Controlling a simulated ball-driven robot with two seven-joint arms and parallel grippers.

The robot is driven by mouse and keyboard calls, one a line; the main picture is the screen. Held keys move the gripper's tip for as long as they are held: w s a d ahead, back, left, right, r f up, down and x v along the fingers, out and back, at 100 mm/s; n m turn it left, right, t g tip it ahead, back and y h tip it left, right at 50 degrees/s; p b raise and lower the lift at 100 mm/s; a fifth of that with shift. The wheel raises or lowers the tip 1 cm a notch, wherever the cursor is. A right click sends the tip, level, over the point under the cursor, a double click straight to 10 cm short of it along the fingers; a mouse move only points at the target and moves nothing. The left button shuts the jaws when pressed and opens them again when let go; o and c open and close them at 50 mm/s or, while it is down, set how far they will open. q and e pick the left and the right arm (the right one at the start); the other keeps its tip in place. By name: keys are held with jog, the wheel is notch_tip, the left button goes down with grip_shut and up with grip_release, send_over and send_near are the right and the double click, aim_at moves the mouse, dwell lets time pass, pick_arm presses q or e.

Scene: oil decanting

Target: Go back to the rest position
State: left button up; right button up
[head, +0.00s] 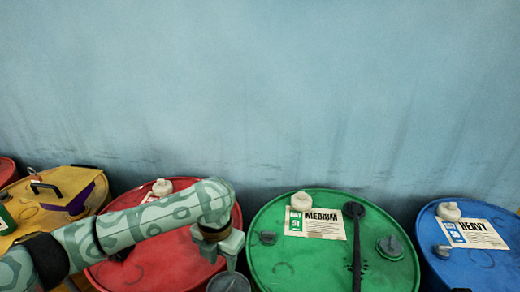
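My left arm comes in from the lower left and reaches over the red drum (160,262). My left gripper (229,262) points down at the gap between the red drum and the green drum (300,265). A dark grey round thing (228,283) shows right below its fingers, cut off by the bottom edge. I cannot tell whether the fingers hold it. My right gripper is not in view.
The green drum carries a MEDIUM label (325,223), a white cap (301,201) and a long dark tool (356,245). A blue drum (470,265) with a HEAVY label (480,232) stands right. A yellow drum (70,182) stands left. A blue wall (260,90) closes the back.

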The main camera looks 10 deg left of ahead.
pick_arm(q)
jog(key=s+d+f+n+t+h, duration=0.3)
jog(key=s+d+f+n+t, duration=0.25)
jog(key=n, duration=0.85)
jog(key=s+a+r+n+t+y, duration=0.1)
jog(key=s+a+n+y, duration=0.3)
jog(key=s+a+n, duration=0.5)
jog(key=s+a+r+n+y, duration=0.2)
jog(key=s+a+n+y, duration=0.2)
jog(key=a+n, duration=0.75)
jog(key=s+d+f+g+h+b, duration=0.1)
jog(key=s+d+f+h+b, duration=0.1)
jog(key=f, duration=1.4)
jog(key=s+d+f+g+h+b, duration=0.1)
jog(key=s+f+g+b, duration=0.15)
jog(key=f, duration=1.45)
jog(key=s+f+n+g+h+b, duration=0.1)
jog(key=s+f+g+b, duration=0.1)
jog(key=s+f, duration=1.5)
jog(key=shift+s+n+h+b, duration=0.35)
jog(key=shift+s+h+b, duration=0.05)
jog(key=shift+s+b, duration=0.1)
jog(key=shift+d, duration=0.1)
